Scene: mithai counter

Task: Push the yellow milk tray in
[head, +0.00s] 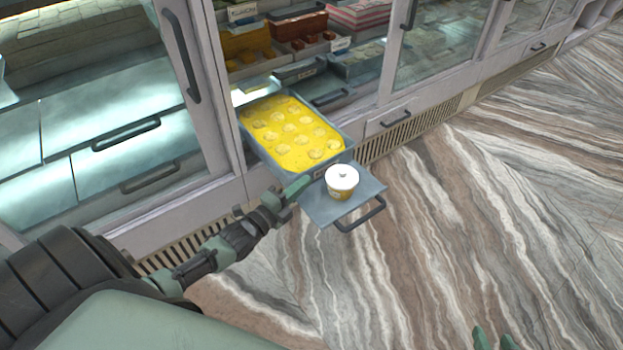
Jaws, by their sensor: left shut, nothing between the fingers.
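The yellow milk tray (262,152) is a grey metal tray filled with yellow milk and round pale pieces. It sticks out of the open cabinet bay, its back part inside. A grey pull-out plate (319,212) with a dark handle (360,215) extends in front of it. A white-lidded tub (342,182) stands on that plate, close to the tray's front. My left gripper (298,187) is shut and empty at the tray's front left corner; I cannot tell if it touches.
Trays of orange and brown sweets (246,45) and striped boxes (358,14) fill the shelf above. An upright door frame (207,90) stands left of the bay. Closed glass cases (440,40) continue right. The marble floor (450,220) is clear.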

